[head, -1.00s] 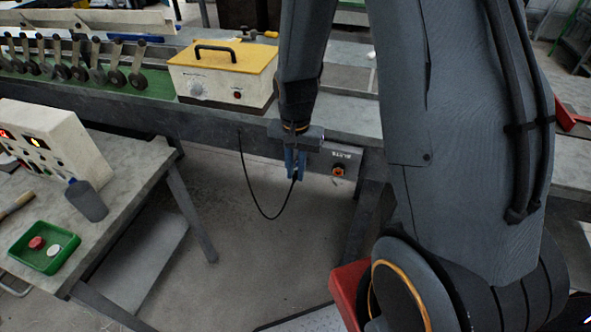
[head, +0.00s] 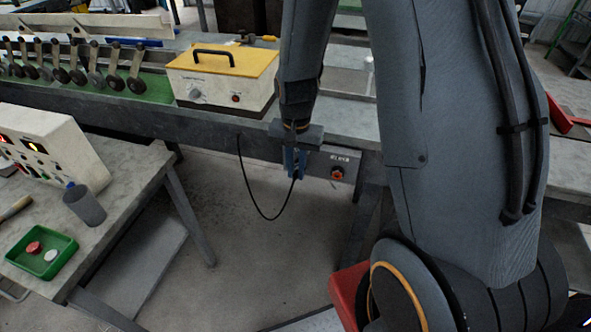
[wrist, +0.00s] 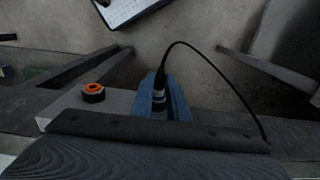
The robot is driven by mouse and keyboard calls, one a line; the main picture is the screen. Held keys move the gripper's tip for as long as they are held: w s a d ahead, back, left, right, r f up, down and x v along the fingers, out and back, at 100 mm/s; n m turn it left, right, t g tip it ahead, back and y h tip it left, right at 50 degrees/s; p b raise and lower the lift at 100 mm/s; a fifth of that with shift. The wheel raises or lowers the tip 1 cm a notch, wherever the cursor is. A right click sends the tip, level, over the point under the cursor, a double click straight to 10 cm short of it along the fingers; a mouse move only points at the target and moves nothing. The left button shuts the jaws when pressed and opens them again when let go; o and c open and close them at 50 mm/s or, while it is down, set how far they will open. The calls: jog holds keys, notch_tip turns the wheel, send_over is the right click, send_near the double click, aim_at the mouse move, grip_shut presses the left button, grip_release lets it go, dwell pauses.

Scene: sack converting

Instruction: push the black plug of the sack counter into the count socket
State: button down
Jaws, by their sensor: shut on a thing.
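My gripper (head: 295,172) is shut on the black plug, in front of the dark side rail of the long bench. In the wrist view the plug (wrist: 160,84) sits upright between the blue fingers, with a pale band low on it. Its black cable (head: 250,190) hangs in a loop from the rail to the gripper. A grey box (head: 350,160) with a label is on the rail, just right of the gripper. I cannot tell whether this is the count socket; no other socket opening shows.
A yellow-topped box (head: 220,75) stands on the bench above. A side table (head: 125,185) at left holds an instrument with lit displays (head: 45,145), a grey bottle (head: 84,204) and a green tray (head: 40,270). Open floor lies below the gripper.

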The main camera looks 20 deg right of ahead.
jog(key=c, duration=1.6)
grip_release()
jog(key=shift+c, duration=0.2)
jog(key=shift+r+b, duration=0.8)
jog(key=shift+r, duration=3.1)
jog(key=s+a+r+n+t, duration=0.1)
jog(key=s+r+n, duration=0.2)
jog(key=s+n, duration=0.4)
jog(key=s, duration=0.4)
jog(key=shift+r, duration=0.25)
